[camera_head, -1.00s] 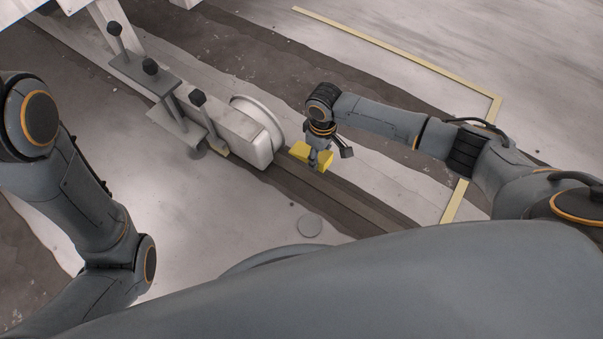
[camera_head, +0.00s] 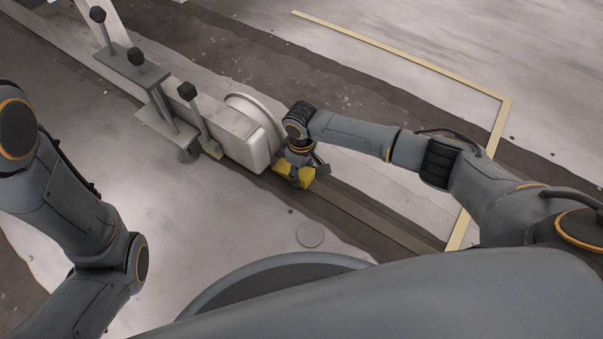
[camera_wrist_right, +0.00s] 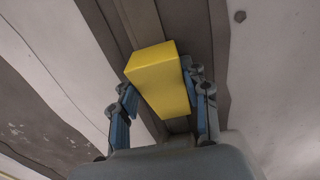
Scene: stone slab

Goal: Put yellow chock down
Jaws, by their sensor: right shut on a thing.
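The yellow chock (camera_head: 309,177) is a wedge-like block at the dark rail strip, just right of the end of the grey beam. My right gripper (camera_head: 296,177) points down over it and is shut on it. In the right wrist view the chock (camera_wrist_right: 163,80) sits between the two fingers of the gripper (camera_wrist_right: 163,105), above or on the dark strip. I cannot tell whether its underside touches the floor. My left arm is at the left of the head view, and its gripper is out of frame.
The grey beam (camera_head: 237,135) carries a round wheel (camera_head: 262,112) and several black-knobbed levers (camera_head: 187,91). A yellow line (camera_head: 405,57) marks the floor at the back right. A flat disc (camera_head: 310,234) lies on the pale floor. The dark strip right of the chock is clear.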

